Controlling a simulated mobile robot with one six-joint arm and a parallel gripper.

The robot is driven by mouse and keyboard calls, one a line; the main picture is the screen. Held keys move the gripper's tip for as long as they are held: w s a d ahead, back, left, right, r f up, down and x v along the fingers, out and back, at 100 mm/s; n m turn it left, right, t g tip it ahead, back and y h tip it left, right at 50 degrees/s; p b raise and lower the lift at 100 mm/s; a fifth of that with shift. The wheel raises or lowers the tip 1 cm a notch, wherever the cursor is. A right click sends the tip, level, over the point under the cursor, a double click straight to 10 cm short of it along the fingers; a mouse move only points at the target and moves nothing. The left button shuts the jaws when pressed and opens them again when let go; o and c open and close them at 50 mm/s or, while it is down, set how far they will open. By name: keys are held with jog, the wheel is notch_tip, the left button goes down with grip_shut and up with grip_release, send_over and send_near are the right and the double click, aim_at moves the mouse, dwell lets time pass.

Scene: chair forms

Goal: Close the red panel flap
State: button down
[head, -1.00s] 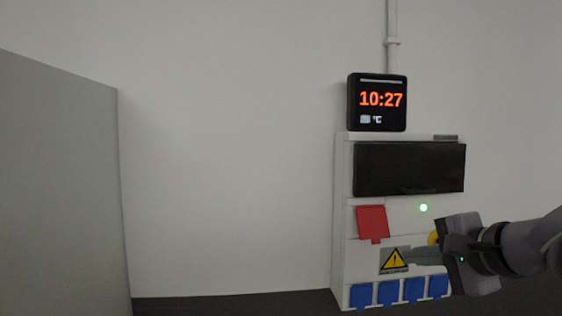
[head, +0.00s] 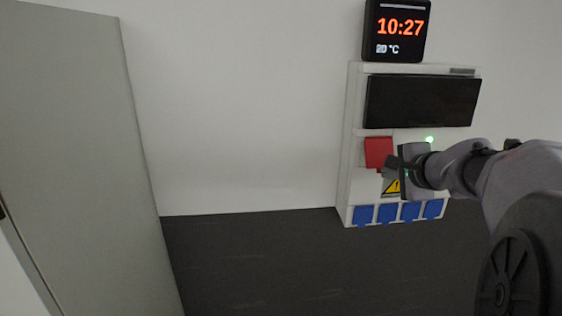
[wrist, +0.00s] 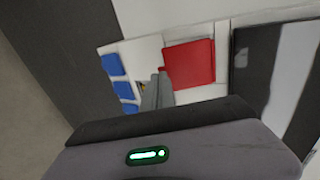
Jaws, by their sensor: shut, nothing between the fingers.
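The red panel flap (head: 378,152) is on the white panel box (head: 348,195) on the wall, above the blue flaps. It looks nearly flat against the panel in the head view; I cannot tell whether it is fully closed. It also shows in the wrist view (wrist: 189,63). My gripper (head: 388,167) is shut and empty, with its fingertips at the flap's lower edge. In the wrist view the fingertips (wrist: 159,75) overlap the flap's left edge; I cannot tell whether they touch it.
Several blue flaps (head: 387,213) line the bottom of the box. A yellow warning sign (head: 393,187) is partly hidden by my gripper. A dark window (head: 423,101) and a clock (head: 397,30) are above. A grey cabinet (head: 80,140) stands left; the floor between is clear.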

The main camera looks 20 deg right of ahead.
jog(key=shift+w+f, duration=0.15)
jog(key=shift+w, duration=0.15)
jog(key=shift+f, duration=0.15)
jog(key=f+t+b, duration=0.1)
jog(key=b, duration=0.5)
jog(key=w+f+t+b, duration=0.1)
jog(key=b, duration=0.6)
jog(key=w+f+t+b, duration=0.1)
jog(key=b, duration=0.6)
jog(key=shift+d+t+h, duration=0.25)
jog(key=shift+t+h, duration=0.05)
jog(key=shift+t, duration=0.1)
jog(key=shift+w+d+r+t+b, duration=0.15)
jog(key=shift+w+b, duration=0.25)
jog(key=shift+b, duration=0.45)
jog(key=shift+w+d+r+t+b, duration=0.15)
jog(key=shift+w+b, duration=0.25)
jog(key=shift+b, duration=0.4)
jog(key=shift+a, duration=0.15)
